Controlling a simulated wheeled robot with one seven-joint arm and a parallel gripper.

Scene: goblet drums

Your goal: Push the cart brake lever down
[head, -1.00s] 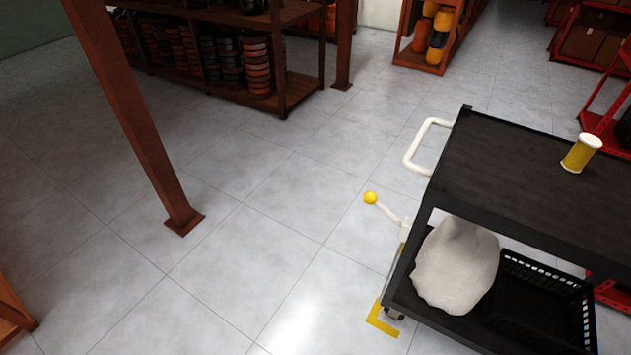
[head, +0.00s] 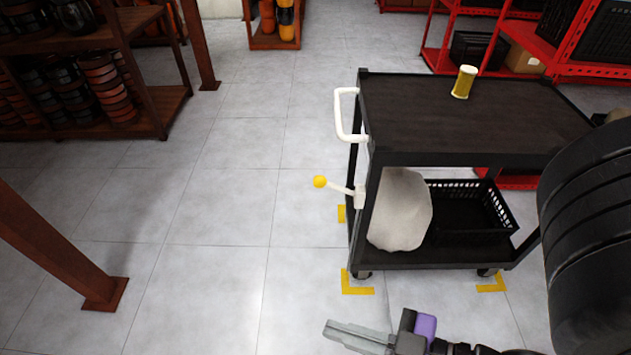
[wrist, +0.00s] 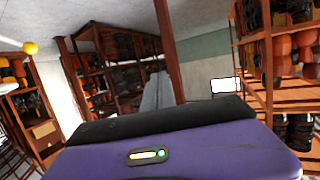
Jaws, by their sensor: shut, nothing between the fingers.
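The black cart (head: 460,110) stands right of centre in the head view. Its brake lever (head: 341,188) is a thin white rod with a yellow ball knob (head: 320,182), sticking out left from the cart's left side. The rod slopes up toward the knob. My gripper (head: 330,330) is shut and empty at the bottom of the head view, nearer to me than the cart and apart from the lever. In the wrist view the yellow knob (wrist: 30,47) shows at the upper left, and my grey fingers (wrist: 157,92) point away from it.
The cart carries a yellow spool (head: 464,82) on top, and a pale sack (head: 401,210) and black basket (head: 500,208) below. A white handle (head: 341,115) sits above the lever. A brown post (head: 103,290) stands at left. The floor between is clear.

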